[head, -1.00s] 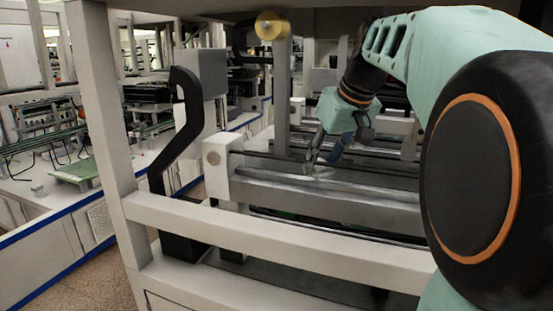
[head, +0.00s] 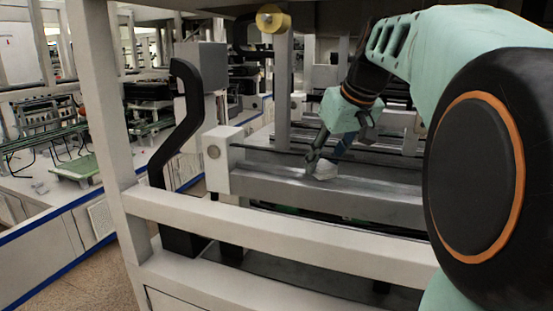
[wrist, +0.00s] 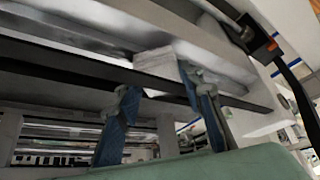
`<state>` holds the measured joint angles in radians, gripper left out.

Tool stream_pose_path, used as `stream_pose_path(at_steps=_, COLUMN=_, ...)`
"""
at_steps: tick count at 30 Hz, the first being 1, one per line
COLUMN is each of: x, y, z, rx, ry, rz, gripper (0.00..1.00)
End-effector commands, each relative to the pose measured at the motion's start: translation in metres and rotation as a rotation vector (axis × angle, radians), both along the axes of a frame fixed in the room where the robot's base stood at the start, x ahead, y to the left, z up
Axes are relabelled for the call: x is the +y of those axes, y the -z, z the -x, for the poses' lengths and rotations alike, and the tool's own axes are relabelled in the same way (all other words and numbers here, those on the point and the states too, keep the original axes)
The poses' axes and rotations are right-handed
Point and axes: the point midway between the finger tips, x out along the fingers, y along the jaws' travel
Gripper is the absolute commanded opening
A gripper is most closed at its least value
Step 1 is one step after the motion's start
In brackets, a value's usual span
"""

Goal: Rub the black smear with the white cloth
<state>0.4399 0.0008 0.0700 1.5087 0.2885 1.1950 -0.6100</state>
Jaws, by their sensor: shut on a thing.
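My gripper (head: 316,162) reaches down to the top of a long grey beam (head: 375,195) in the head view. It is shut on the white cloth (head: 326,171), a small pale bundle at the fingertips, which appears to rest at the beam's top. In the wrist view, the cloth (wrist: 156,62) shows between the two blue-grey fingers, partly hidden by a dark bar and the fingers. I cannot make out the black smear in either view.
A white end block (head: 216,160) stands at the beam's left end. A white rail (head: 280,230) crosses in front, and a black curved post (head: 182,125) rises at left. More parallel dark beams lie behind my gripper. A yellow roll (head: 271,19) hangs above.

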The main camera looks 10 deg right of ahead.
Motion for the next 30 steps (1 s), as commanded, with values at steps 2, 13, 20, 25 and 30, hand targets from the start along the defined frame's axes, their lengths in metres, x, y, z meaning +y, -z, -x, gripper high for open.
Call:
stream_pose_path(at_steps=2, x=-0.005, y=0.000, z=0.003, rx=0.000, ry=0.003, rz=-0.001, gripper=0.16)
stream_pose_path(at_steps=13, x=-0.028, y=-0.001, z=0.019, rx=-0.001, ry=0.001, rz=-0.001, gripper=0.16)
stream_pose_path(at_steps=20, x=-0.036, y=0.000, z=0.025, rx=0.000, ry=0.003, rz=-0.001, gripper=0.16)
stream_pose_path(at_steps=25, x=-0.049, y=0.001, z=0.033, rx=0.000, ry=0.003, rz=-0.001, gripper=0.16)
stream_pose_path(at_steps=30, x=-0.059, y=0.003, z=0.040, rx=0.001, ry=0.002, rz=-0.001, gripper=0.16)
